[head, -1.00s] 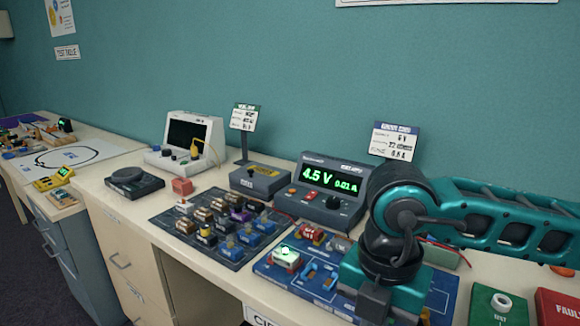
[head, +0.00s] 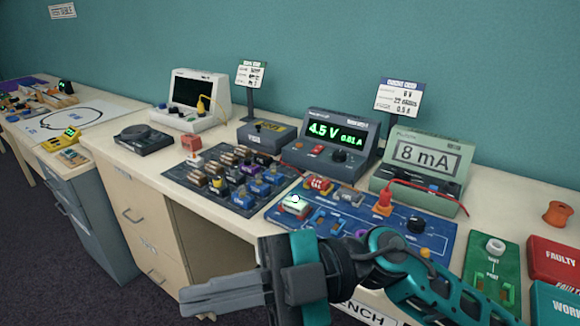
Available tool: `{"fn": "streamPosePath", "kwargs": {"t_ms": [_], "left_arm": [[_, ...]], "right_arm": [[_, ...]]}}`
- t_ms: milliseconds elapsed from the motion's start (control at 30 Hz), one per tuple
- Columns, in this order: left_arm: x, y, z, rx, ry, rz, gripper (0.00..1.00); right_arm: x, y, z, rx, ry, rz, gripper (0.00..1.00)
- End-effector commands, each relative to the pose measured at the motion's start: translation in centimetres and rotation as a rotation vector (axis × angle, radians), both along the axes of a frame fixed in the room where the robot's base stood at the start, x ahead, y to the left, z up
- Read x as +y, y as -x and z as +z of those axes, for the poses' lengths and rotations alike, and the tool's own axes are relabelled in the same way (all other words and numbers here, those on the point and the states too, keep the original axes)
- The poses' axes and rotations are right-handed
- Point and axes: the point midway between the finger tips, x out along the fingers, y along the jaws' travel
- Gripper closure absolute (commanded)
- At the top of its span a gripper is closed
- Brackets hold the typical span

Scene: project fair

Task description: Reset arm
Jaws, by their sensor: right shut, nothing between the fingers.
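My right arm (head: 395,268), teal and black, comes in from the lower right. My right gripper (head: 185,300) points left, in front of the bench's front edge. Its grey fingers are together with nothing between them. The blue circuit board (head: 350,220) lies on the bench behind the arm, carrying several parts and a lit green-white module (head: 296,206). The arm hides part of the bench front and its label. My left gripper is not in view.
A power supply (head: 300,148) reads 4.5 V, and a green meter (head: 388,178) reads 8 mA. A dark parts mat (head: 180,177) lies left of the board. A green tester (head: 478,270) and red FAULTY bin (head: 555,252) stand right. Open floor (head: 95,285) is lower left.

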Motion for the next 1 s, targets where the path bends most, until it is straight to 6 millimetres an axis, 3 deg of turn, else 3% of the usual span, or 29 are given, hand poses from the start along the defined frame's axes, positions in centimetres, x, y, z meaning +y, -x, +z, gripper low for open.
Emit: {"fn": "streamPosePath", "kwargs": {"t_ms": [133, 233, 367, 467, 633, 800, 900, 1000], "left_arm": [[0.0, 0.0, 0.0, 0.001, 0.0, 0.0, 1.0], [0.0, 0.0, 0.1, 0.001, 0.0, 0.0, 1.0], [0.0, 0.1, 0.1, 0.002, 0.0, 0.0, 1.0], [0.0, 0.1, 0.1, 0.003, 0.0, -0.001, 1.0], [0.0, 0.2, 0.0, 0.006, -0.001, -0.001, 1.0], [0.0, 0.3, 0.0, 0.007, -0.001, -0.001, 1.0], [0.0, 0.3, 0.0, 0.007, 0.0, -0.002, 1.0], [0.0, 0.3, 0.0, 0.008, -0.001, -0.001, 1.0]], "right_arm": [[-1.4, -4.7, 1.1, 0.196, -0.271, -0.288, 1.0], [-3.7, -8.4, -0.3, 0.328, -0.376, -0.522, 1.0], [-7.9, -12.5, -5.2, 0.507, -0.417, -0.852, 1.0], [-11.8, -14.1, -10.9, 0.65, -0.37, -1.107, 1.0], [-17.8, -12.6, -21.6, 0.872, -0.176, -1.446, 1.0], [-22.0, -7.8, -30.0, 1.05, 0.059, -1.643, 1.0], [-23.6, -5.1, -33.2, 1.123, 0.172, -1.703, 1.0], [-24.5, -3.2, -35.0, 1.168, 0.244, -1.733, 1.0]]}}
